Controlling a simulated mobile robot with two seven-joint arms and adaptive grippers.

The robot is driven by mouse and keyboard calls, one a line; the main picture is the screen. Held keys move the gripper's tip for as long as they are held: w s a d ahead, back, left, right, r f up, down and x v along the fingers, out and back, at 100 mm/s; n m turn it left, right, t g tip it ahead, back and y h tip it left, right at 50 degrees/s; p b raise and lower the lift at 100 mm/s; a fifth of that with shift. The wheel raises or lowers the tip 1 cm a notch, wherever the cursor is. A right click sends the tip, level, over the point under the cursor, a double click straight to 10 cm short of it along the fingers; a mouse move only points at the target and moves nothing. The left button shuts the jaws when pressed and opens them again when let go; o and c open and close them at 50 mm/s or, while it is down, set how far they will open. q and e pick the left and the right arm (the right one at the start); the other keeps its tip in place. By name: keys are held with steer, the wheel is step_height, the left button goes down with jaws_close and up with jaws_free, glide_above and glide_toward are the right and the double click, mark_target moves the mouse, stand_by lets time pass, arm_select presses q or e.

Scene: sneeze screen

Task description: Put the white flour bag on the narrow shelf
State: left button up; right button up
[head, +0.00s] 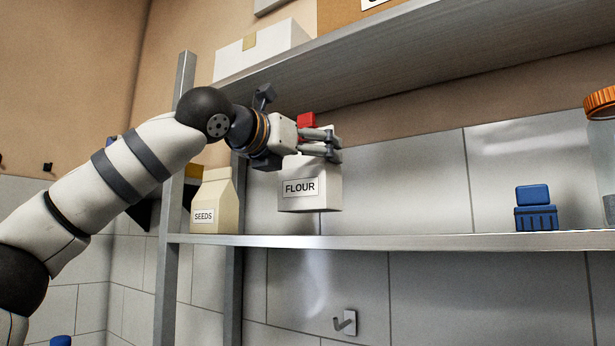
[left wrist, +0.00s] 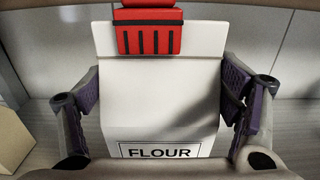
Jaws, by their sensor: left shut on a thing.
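The white flour bag (head: 313,190) has a FLOUR label and a red clip (head: 306,119) on its top. My left gripper (head: 325,146) is shut on the bag's upper part. The bag appears a little above the narrow shelf (head: 400,241), with its bottom apart from the board. In the left wrist view the flour bag (left wrist: 160,95) stands between the two purple-padded fingers, with the red clip (left wrist: 148,32) at its top. My right gripper is in neither view.
A tan SEEDS bag (head: 216,203) stands at the shelf's left end, beside an upright post (head: 176,200). A blue clip (head: 535,208) and an orange-lidded jar (head: 602,140) are to the right. The shelf between is clear. An upper shelf (head: 400,50) hangs above.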

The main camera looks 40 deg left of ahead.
mark_target(299, 173)
arm_select(q)
steer(key=shift+w+a+f, duration=0.1)
steer(key=shift+f, duration=0.8)
steer(key=shift+w+a+f, duration=0.1)
steer(key=shift+f, duration=0.8)
steer(key=shift+f, duration=0.1)
steer(key=o, duration=1.4)
steer(key=shift+f, duration=0.1)
steer(key=shift+s, duration=0.35)
steer(key=s+d, duration=0.1)
steer(key=s, duration=1)
steer(key=shift+s+d, duration=0.15)
steer(key=shift+d, duration=0.05)
